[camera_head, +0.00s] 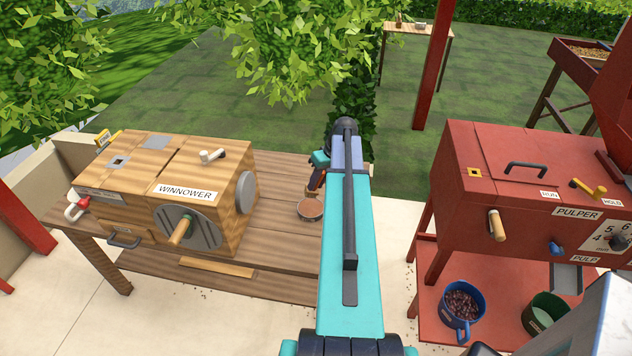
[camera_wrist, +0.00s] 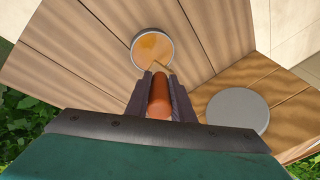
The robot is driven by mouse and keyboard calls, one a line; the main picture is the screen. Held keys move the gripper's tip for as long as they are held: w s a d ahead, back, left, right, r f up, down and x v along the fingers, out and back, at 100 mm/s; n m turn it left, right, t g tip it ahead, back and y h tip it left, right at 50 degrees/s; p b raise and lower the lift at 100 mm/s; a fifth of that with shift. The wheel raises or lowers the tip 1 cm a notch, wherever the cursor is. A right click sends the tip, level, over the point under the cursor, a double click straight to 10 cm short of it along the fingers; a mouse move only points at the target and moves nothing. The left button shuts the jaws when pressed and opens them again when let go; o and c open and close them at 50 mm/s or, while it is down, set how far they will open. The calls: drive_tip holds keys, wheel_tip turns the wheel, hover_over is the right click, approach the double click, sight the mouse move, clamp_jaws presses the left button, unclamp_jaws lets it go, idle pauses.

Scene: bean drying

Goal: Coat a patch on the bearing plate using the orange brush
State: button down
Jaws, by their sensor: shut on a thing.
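My gripper (camera_wrist: 159,78) is shut on the orange brush (camera_wrist: 159,102), whose handle lies between the two fingers in the wrist view. The brush's pale tip points at a round tin (camera_wrist: 134,60) with amber contents and overlaps its near edge. I cannot tell whether the tip touches the contents. The tin (camera_head: 310,217) stands on the wooden table beside the winnower in the head view. A round grey plate (camera_head: 246,192) on the winnower's right side looks like the bearing plate; it also shows in the wrist view (camera_wrist: 238,110). My arm partly hides my gripper (camera_head: 315,182) in the head view.
The winnower (camera_head: 150,180) with its crank fills the left of the table (camera_head: 285,262). The red pulper (camera_head: 520,180) stands to the right, with a blue pot (camera_head: 462,318) and a green pot (camera_head: 545,312) below. Bare table lies in front of the tin.

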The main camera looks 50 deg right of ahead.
sight(318, 191)
drive_tip(key=shift+f+b, duration=1.05)
drive_tip(key=shift+f, duration=1.45)
drive_tip(key=shift+f, duration=0.15)
drive_tip(key=shift+f+b, duration=0.4)
drive_tip(key=shift+f, duration=0.05)
idle(1.3)
drive_tip(key=shift+r, duration=0.15)
drive_tip(key=shift+r+p, duration=1.65)
drive_tip(key=shift+r, duration=1.8)
drive_tip(key=shift+f, duration=0.1)
